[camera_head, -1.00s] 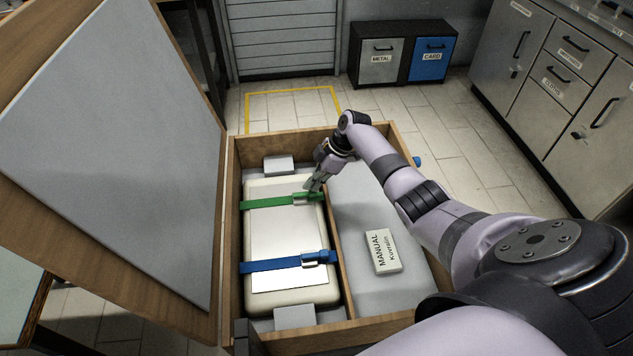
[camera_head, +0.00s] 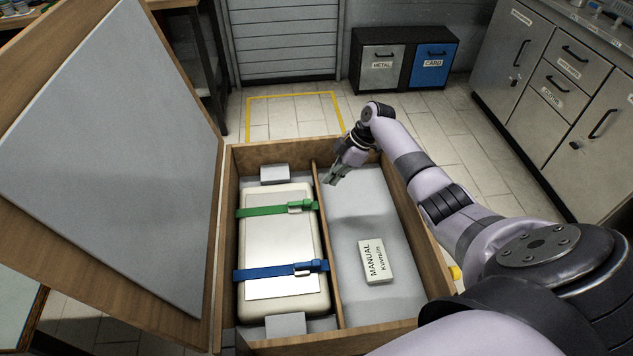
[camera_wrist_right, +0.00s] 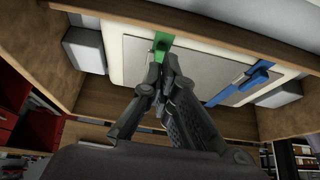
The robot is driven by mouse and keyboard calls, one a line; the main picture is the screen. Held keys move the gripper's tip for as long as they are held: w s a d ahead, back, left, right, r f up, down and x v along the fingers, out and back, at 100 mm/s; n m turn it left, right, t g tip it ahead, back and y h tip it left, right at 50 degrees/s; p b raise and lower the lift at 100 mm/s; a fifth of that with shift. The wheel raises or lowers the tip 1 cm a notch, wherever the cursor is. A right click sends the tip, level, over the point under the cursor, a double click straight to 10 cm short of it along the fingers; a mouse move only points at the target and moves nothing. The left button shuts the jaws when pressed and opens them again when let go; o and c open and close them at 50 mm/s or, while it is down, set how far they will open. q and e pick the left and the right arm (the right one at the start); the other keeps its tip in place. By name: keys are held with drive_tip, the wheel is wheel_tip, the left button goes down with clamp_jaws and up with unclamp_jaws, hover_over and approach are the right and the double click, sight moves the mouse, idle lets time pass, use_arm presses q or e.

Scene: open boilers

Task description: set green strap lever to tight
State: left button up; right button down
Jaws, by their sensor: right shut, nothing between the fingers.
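The green strap (camera_head: 265,211) runs across the far part of a cream boiler (camera_head: 318,243) lying in the left compartment of an open wooden crate. Its lever buckle (camera_head: 301,207) sits at the strap's right end, by the divider, and appears to lie flat. The green strap also shows in the right wrist view (camera_wrist_right: 161,42), partly hidden behind my fingers. My right gripper (camera_head: 331,180) is shut and empty, above the right compartment, right of and apart from the green lever. It shows in the right wrist view (camera_wrist_right: 160,55). My left gripper is not in view.
A blue strap (camera_head: 265,273) with its own lever crosses the boiler's near part. A manual (camera_head: 375,262) lies on grey padding in the right compartment. The crate's raised lid (camera_head: 110,150) stands at the left. Metal and card bins (camera_head: 405,65) stand at the back.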

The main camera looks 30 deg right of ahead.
drive_tip(key=shift+s+d+r, duration=0.15)
drive_tip(key=shift+s+d, duration=0.15)
drive_tip(key=shift+d, duration=0.35)
drive_tip(key=shift+s+d+r, duration=0.15)
drive_tip(key=shift+s+d, duration=0.15)
drive_tip(key=shift+d, duration=0.3)
